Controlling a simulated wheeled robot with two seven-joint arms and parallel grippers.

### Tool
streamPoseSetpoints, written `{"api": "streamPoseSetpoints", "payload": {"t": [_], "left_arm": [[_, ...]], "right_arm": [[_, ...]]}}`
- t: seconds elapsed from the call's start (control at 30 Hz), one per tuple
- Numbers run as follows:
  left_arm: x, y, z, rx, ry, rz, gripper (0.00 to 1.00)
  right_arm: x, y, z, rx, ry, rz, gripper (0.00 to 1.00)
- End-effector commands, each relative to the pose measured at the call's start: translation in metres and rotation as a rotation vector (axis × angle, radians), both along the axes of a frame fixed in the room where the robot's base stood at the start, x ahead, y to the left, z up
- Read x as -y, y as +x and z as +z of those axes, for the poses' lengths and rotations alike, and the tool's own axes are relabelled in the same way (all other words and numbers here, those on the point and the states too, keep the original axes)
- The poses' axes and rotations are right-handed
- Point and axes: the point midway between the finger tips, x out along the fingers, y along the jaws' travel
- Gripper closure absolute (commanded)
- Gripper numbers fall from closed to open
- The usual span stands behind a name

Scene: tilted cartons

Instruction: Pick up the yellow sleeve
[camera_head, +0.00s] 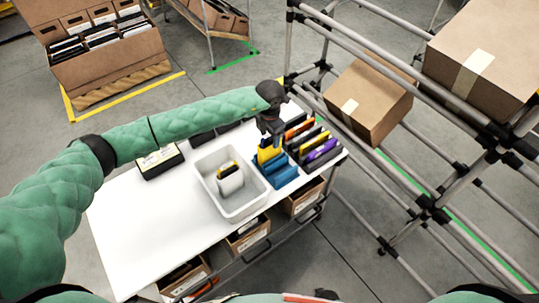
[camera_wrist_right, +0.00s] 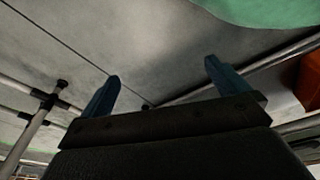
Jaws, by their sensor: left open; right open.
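A yellow sleeve (camera_head: 268,154) stands in the near left part of a blue rack (camera_head: 283,177) on the white table, in the head view. My left gripper (camera_head: 271,139) is open and points down just above and behind this sleeve. The gripper partly hides the rack's left side, and I cannot tell whether its fingers touch the sleeve. My right gripper (camera_wrist_right: 163,88) is open and empty in the right wrist view, with its two blue fingers apart over the grey floor.
A white bin (camera_head: 206,183) left of the rack holds a few upright items, one yellow-topped. Orange, dark and purple sleeves (camera_head: 320,149) stand at the rack's right. A black box (camera_head: 160,162) lies further left. A pipe shelf (camera_head: 430,203) with cartons stands right. The table's front left is clear.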

Motion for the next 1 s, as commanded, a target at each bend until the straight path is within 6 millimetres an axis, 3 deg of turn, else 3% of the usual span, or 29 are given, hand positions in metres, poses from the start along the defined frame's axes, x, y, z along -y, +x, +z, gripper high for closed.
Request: {"api": "streamPoseSetpoints", "payload": {"t": [0.5, 0.87, 1.0], "left_arm": [[-0.001, -0.003, -0.039, -0.001, 0.0, 0.002, 0.42], [0.0, -0.003, -0.047, 0.0, -0.001, 0.001, 0.42], [0.0, -0.003, -0.047, 0.001, -0.001, 0.001, 0.67]], "right_arm": [[0.022, -0.048, -0.033, 0.002, -0.014, 0.01, 0.0], [0.023, -0.055, -0.037, -0.002, -0.014, 0.01, 0.0], [0.023, -0.055, -0.037, -0.003, -0.015, 0.01, 0.0]]}}
